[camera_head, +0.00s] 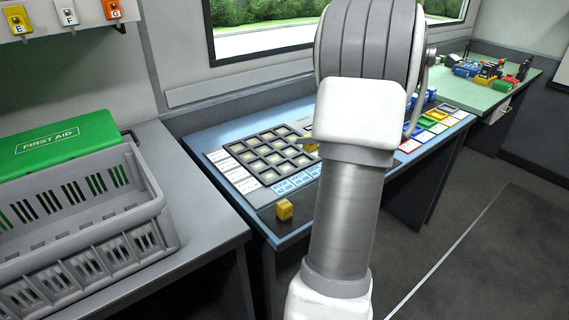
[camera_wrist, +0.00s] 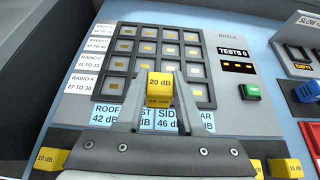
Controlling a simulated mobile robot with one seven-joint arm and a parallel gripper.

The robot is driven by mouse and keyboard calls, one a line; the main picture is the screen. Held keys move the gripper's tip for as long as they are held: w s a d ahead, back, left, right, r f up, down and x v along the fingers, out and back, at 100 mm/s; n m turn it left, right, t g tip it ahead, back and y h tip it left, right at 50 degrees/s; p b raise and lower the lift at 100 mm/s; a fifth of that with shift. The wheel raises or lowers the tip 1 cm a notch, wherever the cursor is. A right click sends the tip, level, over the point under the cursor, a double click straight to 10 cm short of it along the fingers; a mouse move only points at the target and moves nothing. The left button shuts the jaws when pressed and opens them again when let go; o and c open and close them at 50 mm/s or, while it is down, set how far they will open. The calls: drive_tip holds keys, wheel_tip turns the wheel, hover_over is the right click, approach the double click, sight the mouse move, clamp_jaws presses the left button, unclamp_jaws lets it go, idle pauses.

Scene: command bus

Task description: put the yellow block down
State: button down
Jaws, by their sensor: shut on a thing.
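My gripper (camera_wrist: 160,98) is shut on a yellow block (camera_wrist: 159,86) marked 20 dB, with a finger on each side of it. In the wrist view the block shows in front of the lower edge of a dark slotted grid (camera_wrist: 124,52). Whether the block touches the panel, I cannot tell. The grid (camera_head: 263,157) also shows in the head view, with pale yellow squares in its slots. My arm hides most of my gripper there. Another yellow block (camera_head: 284,209) stands on the near left corner of the blue bench (camera_head: 262,224).
More yellow blocks, one marked 10 dB (camera_wrist: 48,160), lie along the bottom of the wrist view. Right of the grid are a TESTS display (camera_wrist: 237,67) and a green button (camera_wrist: 251,92). A grey crate (camera_head: 80,225) and green first aid box (camera_head: 58,142) stand at left.

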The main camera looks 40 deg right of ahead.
drive_tip(key=b, duration=0.2)
hover_over(287, 168)
wheel_tip(287, 168, down, 4)
drive_tip(key=shift+a+f, duration=0.1)
drive_tip(key=shift+f, duration=0.05)
drive_tip(key=shift+f+b, duration=0.7)
drive_tip(key=shift+f, duration=1.25)
drive_tip(key=shift+f, duration=0.3)
drive_tip(key=c, duration=0.5)
unclamp_jaws()
drive_tip(key=shift+r, duration=0.1)
drive_tip(key=shift+r, duration=0.1)
